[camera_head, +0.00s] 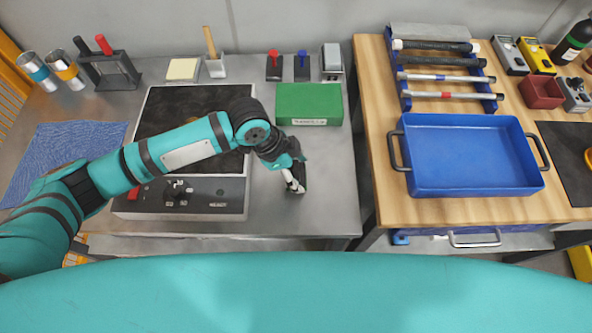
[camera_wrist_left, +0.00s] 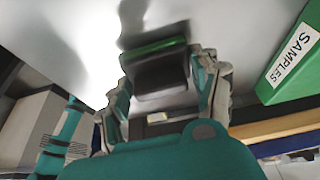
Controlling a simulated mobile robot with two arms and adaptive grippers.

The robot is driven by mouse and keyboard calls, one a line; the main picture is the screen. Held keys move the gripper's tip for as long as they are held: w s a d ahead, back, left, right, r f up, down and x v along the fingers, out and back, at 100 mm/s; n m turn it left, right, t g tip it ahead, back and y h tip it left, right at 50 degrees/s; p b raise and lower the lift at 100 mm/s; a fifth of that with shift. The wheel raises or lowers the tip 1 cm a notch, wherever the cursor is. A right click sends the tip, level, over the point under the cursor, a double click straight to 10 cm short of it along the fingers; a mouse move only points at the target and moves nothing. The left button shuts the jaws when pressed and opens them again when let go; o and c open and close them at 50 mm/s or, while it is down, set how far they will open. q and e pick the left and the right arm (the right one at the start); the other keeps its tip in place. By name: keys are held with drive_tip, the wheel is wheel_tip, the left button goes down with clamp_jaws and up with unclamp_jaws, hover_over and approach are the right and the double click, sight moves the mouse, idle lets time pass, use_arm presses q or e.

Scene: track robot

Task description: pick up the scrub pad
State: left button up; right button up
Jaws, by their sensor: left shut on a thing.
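My left gripper (camera_head: 293,182) points down over the bare right part of the grey metal bench. In the left wrist view its fingers (camera_wrist_left: 165,88) are shut on a dark block with a green layer along its far edge, which looks like the scrub pad (camera_wrist_left: 160,76). The pad sits between the two fingers. In the head view the gripper mostly hides it, and I cannot tell whether it touches the bench. My right gripper is not in view.
A green box (camera_head: 309,105) stands behind the gripper; its SAMPLES label shows in the wrist view. A hotplate-like device (camera_head: 180,197) lies left, under my arm. A blue tray (camera_head: 470,190) stands on the wooden table at right. The bench's front right is clear.

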sight(304, 173)
use_arm(q)
drive_tip(key=shift+r, duration=0.4)
wheel_tip(304, 173, up, 2)
drive_tip(key=shift+r, duration=0.15)
drive_tip(key=s+a+b, duration=0.1)
drive_tip(key=s+a, duration=0.2)
drive_tip(key=s, duration=0.4)
drive_tip(key=s+a+r, duration=0.1)
drive_tip(key=s+a, duration=0.2)
drive_tip(key=s, duration=0.4)
drive_tip(key=shift+s+a+r+b, duration=0.15)
drive_tip(key=shift+s+r+b, duration=0.1)
drive_tip(key=shift+s+b, duration=0.15)
drive_tip(key=o, duration=0.6)
drive_tip(key=c, duration=0.4)
drive_tip(key=shift+c, duration=0.2)
